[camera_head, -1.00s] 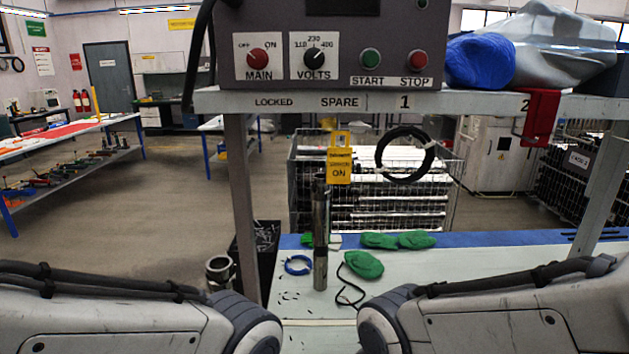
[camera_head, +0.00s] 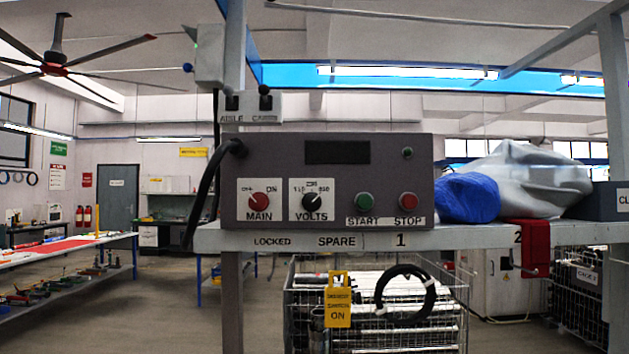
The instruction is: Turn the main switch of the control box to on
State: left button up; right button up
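The grey control box (camera_head: 385,165) stands on the shelf straight ahead. Its main switch, a red round knob (camera_head: 258,201) on a white plate marked OFF and ON, is at the lower left of the front. The knob's pale mark seems to point up and left, toward OFF, but it is small. The black VOLTS knob (camera_head: 312,202) is just right of it. The green START button (camera_head: 364,202) and red STOP button (camera_head: 408,202) are further right. Neither gripper is in view.
The shelf edge (camera_head: 460,238) runs below the box. A black cable (camera_head: 203,195) hangs at the box's left side. A blue roll (camera_head: 468,198) and a grey cover (camera_head: 525,180) lie to the right. A yellow ON tag (camera_head: 338,305) and a black coil (camera_head: 405,294) hang below.

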aim_at(258, 202)
jog(key=u, duration=1.6)
jog(key=k, duration=1)
jog(key=z, duration=0.95)
jog(key=i, duration=0.55)
jog(key=z, duration=0.05)
